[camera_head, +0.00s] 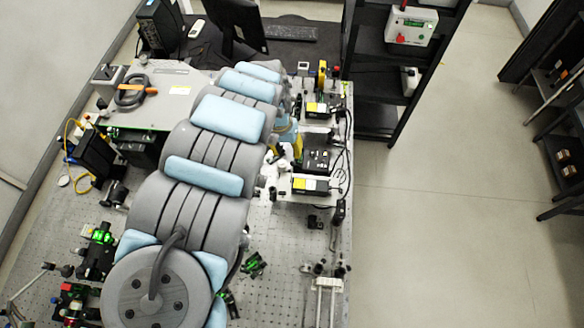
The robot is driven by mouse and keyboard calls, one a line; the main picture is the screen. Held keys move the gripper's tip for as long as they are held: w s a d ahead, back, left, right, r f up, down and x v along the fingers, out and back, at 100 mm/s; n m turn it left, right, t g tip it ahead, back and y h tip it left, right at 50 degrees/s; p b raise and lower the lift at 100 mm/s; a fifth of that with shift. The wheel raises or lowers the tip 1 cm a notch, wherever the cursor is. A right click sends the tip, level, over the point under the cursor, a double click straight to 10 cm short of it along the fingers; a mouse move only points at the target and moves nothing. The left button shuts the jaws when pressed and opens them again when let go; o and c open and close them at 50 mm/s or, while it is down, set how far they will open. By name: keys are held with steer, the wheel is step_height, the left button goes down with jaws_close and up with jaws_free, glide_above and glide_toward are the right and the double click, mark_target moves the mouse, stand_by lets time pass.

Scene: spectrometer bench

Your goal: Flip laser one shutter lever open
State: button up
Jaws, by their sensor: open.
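Two black boxes with yellow labels, which look like laser units, stand on the right part of the bench: a far one (318,109) and a near one (311,185). I cannot tell which is laser one. No shutter lever can be made out at this size. My grey arm with light blue pads reaches away over the bench toward these units.
The perforated optical bench (285,245) carries green-lit optics (97,250) at left. A black box (316,160) sits between the two labelled units, with loose cables beside it. A black shelf rack (378,85) stands behind at right. The floor (450,220) to the right is clear.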

steer(key=shift+s+d+f+p, duration=0.15)
steer(key=shift+d+f, duration=0.1)
steer(key=shift+f, duration=1.35)
steer(key=shift+s+d+f+p, duration=0.1)
steer(key=shift+d+f, duration=0.15)
steer(key=shift+f, duration=1.4)
steer(key=shift+s+d+f+p, duration=0.15)
steer(key=shift+d+f, duration=0.1)
steer(key=shift+f, duration=1.35)
steer(key=shift+w+f, duration=0.15)
steer(key=shift+f, duration=0.1)
steer(key=shift+c, duration=0.3)
jaws_close()
